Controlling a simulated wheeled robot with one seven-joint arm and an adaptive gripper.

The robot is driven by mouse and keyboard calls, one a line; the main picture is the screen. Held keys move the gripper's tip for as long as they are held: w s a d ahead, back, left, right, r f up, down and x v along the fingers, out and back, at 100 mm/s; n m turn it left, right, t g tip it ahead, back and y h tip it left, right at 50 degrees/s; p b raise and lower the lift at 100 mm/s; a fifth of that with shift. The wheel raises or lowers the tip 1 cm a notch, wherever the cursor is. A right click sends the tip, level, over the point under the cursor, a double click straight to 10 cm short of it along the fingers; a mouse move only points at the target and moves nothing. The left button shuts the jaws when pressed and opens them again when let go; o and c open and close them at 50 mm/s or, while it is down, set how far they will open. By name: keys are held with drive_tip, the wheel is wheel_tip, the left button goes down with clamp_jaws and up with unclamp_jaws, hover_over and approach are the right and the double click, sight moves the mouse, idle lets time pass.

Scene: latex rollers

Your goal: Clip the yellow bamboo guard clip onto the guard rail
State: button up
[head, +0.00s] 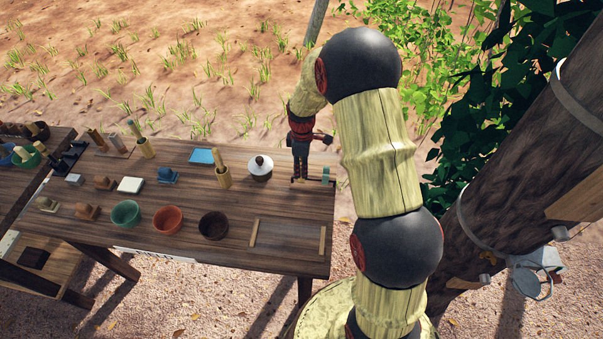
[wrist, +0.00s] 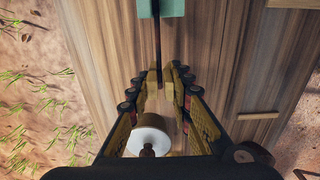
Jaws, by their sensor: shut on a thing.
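My gripper (head: 300,179) points down over the right back part of the table in the head view. In the wrist view its fingertips (wrist: 158,83) are shut on the small yellow bamboo guard clip (wrist: 152,82). The thin dark guard rail (wrist: 157,45) runs from the clip up to a teal block (wrist: 160,8); this block also shows in the head view (head: 325,175). The clip lines up with the rail, but the fingers hide its lower side. I cannot tell whether it is seated on the rail or just above it.
Wooden strips (head: 254,233) lie in front.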

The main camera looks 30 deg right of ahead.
drive_tip(key=shift+s+a+r+p, duration=0.1)
drive_tip(key=shift+r+p, duration=1.1)
drive_tip(key=shift+r, duration=0.7)
